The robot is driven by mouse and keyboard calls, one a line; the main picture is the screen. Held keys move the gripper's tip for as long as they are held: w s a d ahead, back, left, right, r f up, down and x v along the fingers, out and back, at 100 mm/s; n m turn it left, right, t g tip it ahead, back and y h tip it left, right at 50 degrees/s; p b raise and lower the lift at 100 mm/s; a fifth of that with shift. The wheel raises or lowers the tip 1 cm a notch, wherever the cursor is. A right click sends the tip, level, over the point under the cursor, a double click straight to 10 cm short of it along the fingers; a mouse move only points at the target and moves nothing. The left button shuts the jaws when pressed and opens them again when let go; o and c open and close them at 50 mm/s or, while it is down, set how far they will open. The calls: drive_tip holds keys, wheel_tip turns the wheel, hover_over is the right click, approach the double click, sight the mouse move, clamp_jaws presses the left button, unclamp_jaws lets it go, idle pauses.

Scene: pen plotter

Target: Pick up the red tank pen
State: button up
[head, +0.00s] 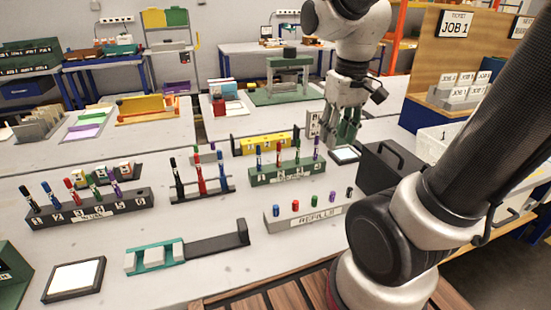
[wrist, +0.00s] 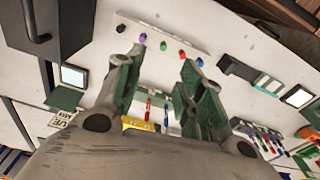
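The red tank pen (head: 201,174) stands upright in a dark rack (head: 212,190) in the middle of the table in the head view. A dark pen stands on its left and a blue one on its right. My gripper (head: 345,133) hangs fingers-down, well to the right of that rack, near a small white pad. In the wrist view, my gripper (wrist: 162,66) has its two green fingers spread wide, with nothing held between them. The fingers hide part of the table there, and I cannot tell the red tank pen for sure in that view.
A green rack of pens (head: 287,173) lies between my gripper and the pen rack, with a yellow block (head: 265,144) behind it. The refill block (head: 306,215) is in front. A black numbered pen rack (head: 90,211) stands left, a dark box (head: 390,172) right.

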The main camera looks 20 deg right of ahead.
drive_tip(key=w+a+f+n+g, duration=0.1)
drive_tip(key=w+f+n+g, duration=0.15)
drive_tip(key=w+f, duration=0.45)
drive_tip(key=n+t, duration=0.2)
drive_tip(key=n, duration=1)
hover_over(279, 153)
drive_tip(key=w, duration=0.1)
drive_tip(key=shift+g, duration=0.25)
drive_tip(key=f, duration=0.4)
drive_tip(key=shift+w+d+f, duration=0.15)
drive_tip(key=shift+d+f, duration=0.1)
drive_tip(key=shift+f, duration=0.15)
drive_tip(key=shift+a+f+n, duration=0.2)
drive_tip(key=shift+f+n, duration=0.2)
drive_tip(key=shift+n, duration=0.75)
drive_tip(key=f, duration=0.7)
drive_tip(key=shift+s+f, duration=0.1)
drive_tip(key=shift+s, duration=0.15)
clamp_jaws()
